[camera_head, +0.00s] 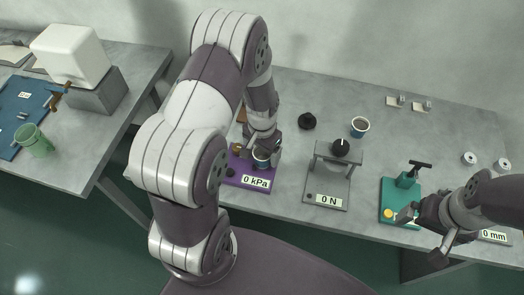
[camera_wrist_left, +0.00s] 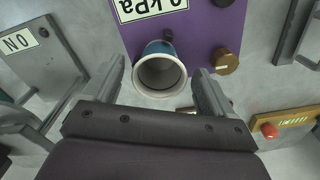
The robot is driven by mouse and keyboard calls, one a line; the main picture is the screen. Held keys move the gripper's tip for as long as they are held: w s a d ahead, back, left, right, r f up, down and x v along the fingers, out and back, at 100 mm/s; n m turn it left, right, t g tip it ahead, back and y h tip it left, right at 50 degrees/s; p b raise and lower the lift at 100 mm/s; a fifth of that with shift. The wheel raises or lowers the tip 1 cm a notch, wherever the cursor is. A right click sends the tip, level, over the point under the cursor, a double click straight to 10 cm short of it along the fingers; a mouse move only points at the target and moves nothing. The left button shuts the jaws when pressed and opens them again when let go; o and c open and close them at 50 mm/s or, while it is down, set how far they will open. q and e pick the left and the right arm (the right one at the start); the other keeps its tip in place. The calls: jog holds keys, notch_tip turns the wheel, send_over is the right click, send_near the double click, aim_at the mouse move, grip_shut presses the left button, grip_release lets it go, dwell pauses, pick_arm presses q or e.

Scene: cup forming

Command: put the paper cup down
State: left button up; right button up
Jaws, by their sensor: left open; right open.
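A blue paper cup with a white rim (camera_wrist_left: 161,72) stands at the purple gauge plate (camera_wrist_left: 204,30) marked "0 kPa"; its open mouth faces the left wrist camera. In the head view the cup (camera_head: 261,161) is partly hidden by my left gripper (camera_head: 263,153). My left gripper's two fingers are open, one on each side of the cup, with a visible gap to it in the wrist view. My right gripper (camera_head: 421,236) is open and empty at the front right, near the teal fixture (camera_head: 401,198).
A black round object (camera_head: 307,121) sits nearby.

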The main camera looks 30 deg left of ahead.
pick_arm(q)
notch_tip(320, 180, up, 11)
jog(key=s+d+r+n+t, duration=0.1)
jog(key=s+d+r, duration=0.2)
jog(key=s+d, duration=0.2)
jog(key=s, duration=0.3)
jog(key=shift+s+d+n+b, duration=0.15)
jog(key=shift+s+n+b, duration=0.15)
jog(key=shift+s+b, duration=0.1)
